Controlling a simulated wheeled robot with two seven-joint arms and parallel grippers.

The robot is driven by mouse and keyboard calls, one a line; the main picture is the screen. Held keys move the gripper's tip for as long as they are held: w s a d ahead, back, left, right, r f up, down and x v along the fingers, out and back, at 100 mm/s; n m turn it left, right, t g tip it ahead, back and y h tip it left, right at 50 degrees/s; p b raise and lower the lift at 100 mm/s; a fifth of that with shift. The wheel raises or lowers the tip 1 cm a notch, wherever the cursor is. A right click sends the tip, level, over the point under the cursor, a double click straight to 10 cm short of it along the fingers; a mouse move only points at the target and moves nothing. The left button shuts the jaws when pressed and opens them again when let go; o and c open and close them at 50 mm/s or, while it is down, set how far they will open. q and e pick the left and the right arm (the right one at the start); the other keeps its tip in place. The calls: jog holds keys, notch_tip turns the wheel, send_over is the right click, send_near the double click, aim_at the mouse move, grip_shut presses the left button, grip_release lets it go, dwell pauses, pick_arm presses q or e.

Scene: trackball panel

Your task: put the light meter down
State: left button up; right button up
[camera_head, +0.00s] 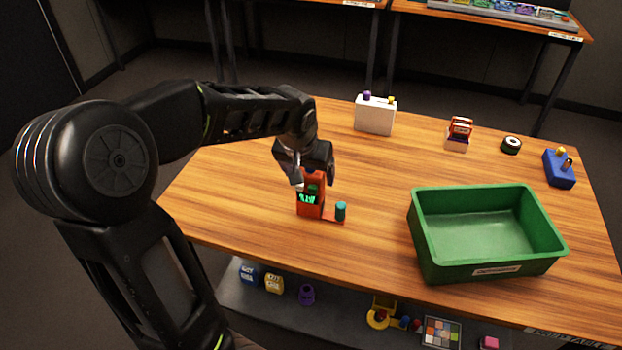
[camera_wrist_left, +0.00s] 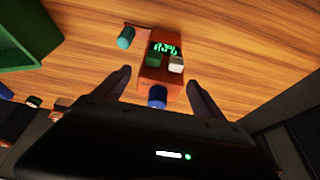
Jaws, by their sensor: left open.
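The light meter (camera_head: 310,204) is an orange-red box with a lit green display. It stands on the wooden table near its front left part. A small foot with a teal cylinder (camera_head: 340,211) sticks out at its right side. My left gripper (camera_head: 312,180) is open at the top of the meter. In the left wrist view the meter (camera_wrist_left: 160,74) lies between the two spread fingers of the gripper (camera_wrist_left: 158,90), with gaps on both sides. A blue knob (camera_wrist_left: 157,96) and green and white buttons show on it. My right gripper is in neither view.
A green bin (camera_head: 485,268) stands at the right front of the table (camera_head: 250,190). A white box (camera_head: 375,116), a red-and-white item (camera_head: 458,133), a black roll (camera_head: 511,145) and a blue box (camera_head: 559,170) stand toward the back. A lower shelf (camera_head: 340,314) holds small objects.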

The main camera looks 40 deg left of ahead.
pick_arm(q)
jog(key=v, duration=0.7)
jog(key=shift+r, duration=0.15)
jog(key=shift+d, duration=0.1)
